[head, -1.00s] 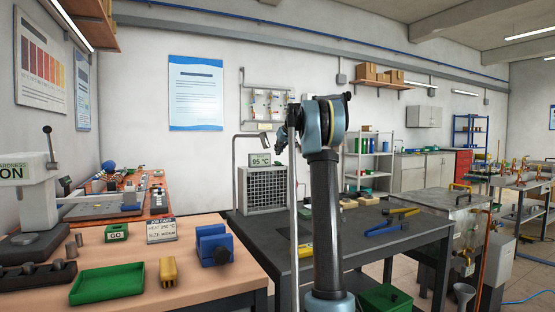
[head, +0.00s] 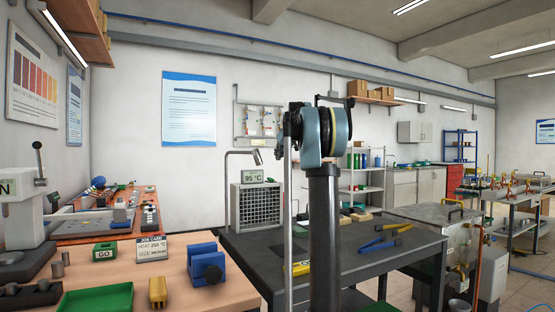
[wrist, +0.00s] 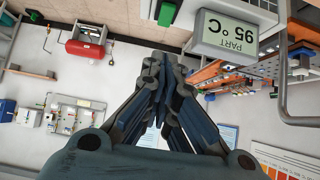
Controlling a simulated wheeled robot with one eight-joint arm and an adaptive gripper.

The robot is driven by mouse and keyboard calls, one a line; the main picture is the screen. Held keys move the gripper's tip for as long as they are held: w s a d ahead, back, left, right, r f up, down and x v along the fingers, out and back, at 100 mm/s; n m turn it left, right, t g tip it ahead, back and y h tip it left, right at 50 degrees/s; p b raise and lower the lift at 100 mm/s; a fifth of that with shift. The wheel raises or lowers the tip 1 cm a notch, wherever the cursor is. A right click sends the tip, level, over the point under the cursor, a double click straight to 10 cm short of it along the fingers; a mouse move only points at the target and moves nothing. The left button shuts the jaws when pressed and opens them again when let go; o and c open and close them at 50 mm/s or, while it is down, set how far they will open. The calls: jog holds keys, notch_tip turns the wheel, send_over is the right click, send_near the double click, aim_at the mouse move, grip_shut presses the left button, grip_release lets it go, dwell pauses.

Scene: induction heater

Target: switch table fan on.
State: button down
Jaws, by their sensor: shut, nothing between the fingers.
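A grey box with a square front grille (head: 257,208) stands at the back left of the dark table and looks like the table fan. The display shows upside down in the wrist view (wrist: 238,34), to the right of my gripper (wrist: 161,58). My gripper is shut and empty, with its fingers together and apart from the display. In the head view my arm stands to the right of the grille, and the gripper itself cannot be made out.
A bent metal pipe (head: 226,185) rises beside the grille box. The dark table (head: 290,262) carries blue-handled and yellow-handled tools (head: 380,242).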

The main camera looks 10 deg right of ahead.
jog(key=shift+w+a+r+t, duration=0.15)
jog(key=shift+w+r+t, duration=0.15)
jog(key=shift+w, duration=0.15)
jog(key=shift+w+f, duration=0.1)
send_over(271, 179)
jog(key=w, duration=0.2)
jog(key=f, duration=0.6)
jog(key=shift+s+f, duration=0.1)
jog(key=shift+s, duration=0.15)
notch_tip(271, 179, down, 3)
jog(key=shift+w, duration=0.1)
jog(key=shift+a+f, duration=0.1)
jog(key=shift+f, duration=0.25)
